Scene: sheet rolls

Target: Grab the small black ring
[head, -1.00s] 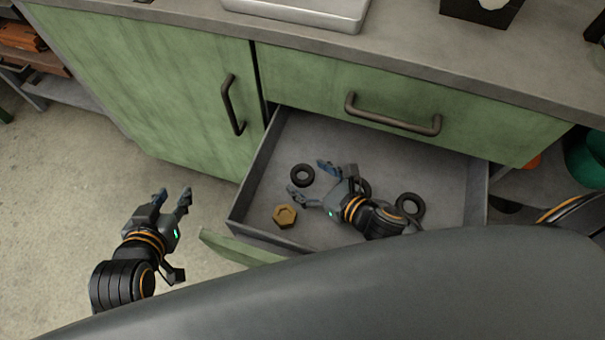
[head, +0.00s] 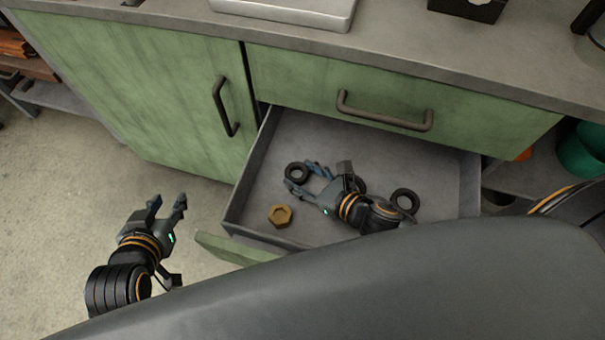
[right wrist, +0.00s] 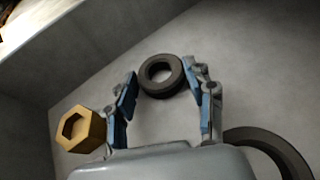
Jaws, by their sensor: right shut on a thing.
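A small black ring (head: 297,172) lies in the open drawer, toward its left side. My right gripper (head: 303,177) reaches into the drawer with its fingers on either side of this ring. In the right wrist view the ring (right wrist: 147,88) sits between the fingertips, and the gripper is shut on it. Part of the ring is hidden by a finger in the head view. My left gripper (head: 168,202) is open and empty, above the floor left of the drawer.
A brass hex nut (head: 280,216) lies in the drawer near the held ring; it also shows in the right wrist view (right wrist: 80,130). Another black ring (head: 404,200) lies to the right, and one (head: 361,186) is partly behind my right gripper. Drawer walls (head: 250,165) surround them.

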